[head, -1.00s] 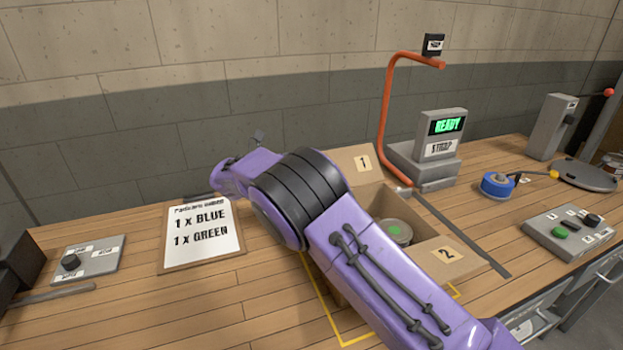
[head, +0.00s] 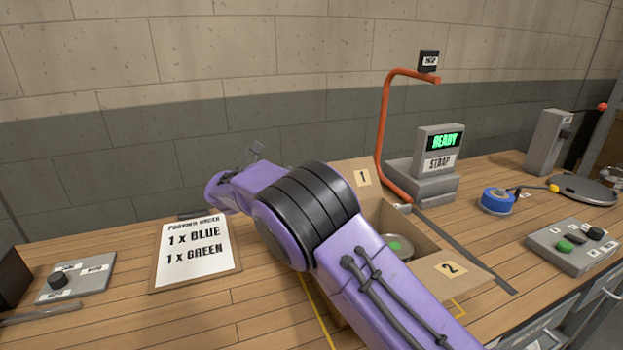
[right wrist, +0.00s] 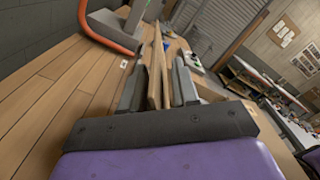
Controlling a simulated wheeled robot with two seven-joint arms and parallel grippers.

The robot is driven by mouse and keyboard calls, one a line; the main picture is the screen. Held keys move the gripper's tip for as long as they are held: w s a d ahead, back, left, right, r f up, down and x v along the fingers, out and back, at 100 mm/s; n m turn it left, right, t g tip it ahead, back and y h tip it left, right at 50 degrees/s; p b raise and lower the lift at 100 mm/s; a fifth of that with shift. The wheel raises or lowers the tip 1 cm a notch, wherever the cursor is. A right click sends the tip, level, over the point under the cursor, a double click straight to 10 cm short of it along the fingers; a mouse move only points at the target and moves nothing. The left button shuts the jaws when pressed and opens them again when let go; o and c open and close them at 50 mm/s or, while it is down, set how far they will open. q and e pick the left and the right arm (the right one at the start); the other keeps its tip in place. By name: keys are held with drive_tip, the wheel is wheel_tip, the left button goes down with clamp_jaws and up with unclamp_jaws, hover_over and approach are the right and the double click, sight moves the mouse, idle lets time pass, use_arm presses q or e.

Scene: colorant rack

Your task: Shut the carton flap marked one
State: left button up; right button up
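The open carton (head: 408,222) stands on the bench, partly hidden behind my right arm. Its flap marked 1 (head: 362,178) stands up at the back, and its flap marked 2 (head: 449,269) is folded outward at the front right. A can with a green dot (head: 396,246) is inside. My left gripper is not in view.
A scale reading READY (head: 440,160) and an orange bent post (head: 382,120) stand behind the carton. An order clipboard (head: 195,250) lies left. Blue tape (head: 497,200) and a button box (head: 572,246) are at right.

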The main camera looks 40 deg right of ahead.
drive_tip(key=b+v, duration=0.1)
drive_tip(key=v, duration=0.9)
drive_tip(key=shift+a, duration=0.3)
drive_tip(key=shift+w+r, duration=0.1)
